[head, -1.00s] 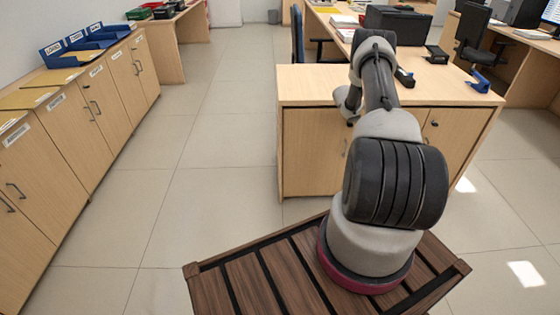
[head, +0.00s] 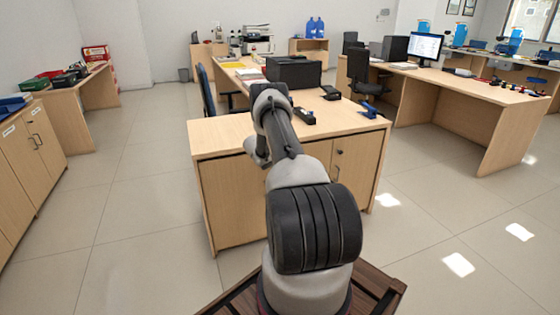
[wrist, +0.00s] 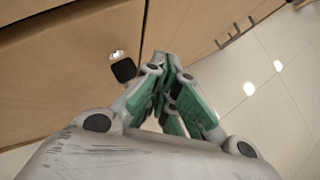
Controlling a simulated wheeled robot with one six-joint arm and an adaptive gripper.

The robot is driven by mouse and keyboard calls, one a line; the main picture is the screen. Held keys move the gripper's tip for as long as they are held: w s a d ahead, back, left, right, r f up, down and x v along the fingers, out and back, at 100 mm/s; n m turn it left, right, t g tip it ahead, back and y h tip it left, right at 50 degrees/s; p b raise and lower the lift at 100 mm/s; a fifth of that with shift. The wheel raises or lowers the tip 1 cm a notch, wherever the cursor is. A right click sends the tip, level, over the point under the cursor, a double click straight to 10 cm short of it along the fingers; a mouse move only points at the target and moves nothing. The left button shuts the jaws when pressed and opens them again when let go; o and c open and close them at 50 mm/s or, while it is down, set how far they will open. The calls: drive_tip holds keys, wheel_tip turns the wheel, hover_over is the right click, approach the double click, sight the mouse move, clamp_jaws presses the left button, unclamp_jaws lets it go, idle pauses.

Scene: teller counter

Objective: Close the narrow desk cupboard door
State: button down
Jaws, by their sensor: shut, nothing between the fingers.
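The wooden desk (head: 222,138) stands ahead of me, with a wide front panel (head: 230,205) at left and a narrower door (head: 358,165) at right. A small round lock and a handle show near that door's left edge. I cannot tell from the head view how far it stands ajar. In the wrist view my gripper (wrist: 166,62), with green-sided fingers, is shut and empty. Its tips are close to a dark vertical gap between two wooden panels, beside a dark knob (wrist: 123,69). Contact cannot be made out. My arm hides the gripper in the head view.
A black box-shaped device (head: 293,72) and a blue item (head: 370,110) are on the desk. Low cabinets (head: 30,165) line the left side. Another desk (head: 485,120) with a monitor stands at right. Tiled floor is open on both sides of the desk.

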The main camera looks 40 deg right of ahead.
drive_tip(key=s+a+r, duration=0.2)
drive_tip(key=s+r, duration=0.4)
drive_tip(key=r, duration=0.1)
drive_tip(key=shift+s+a, duration=0.2)
drive_tip(key=shift+a, duration=0.15)
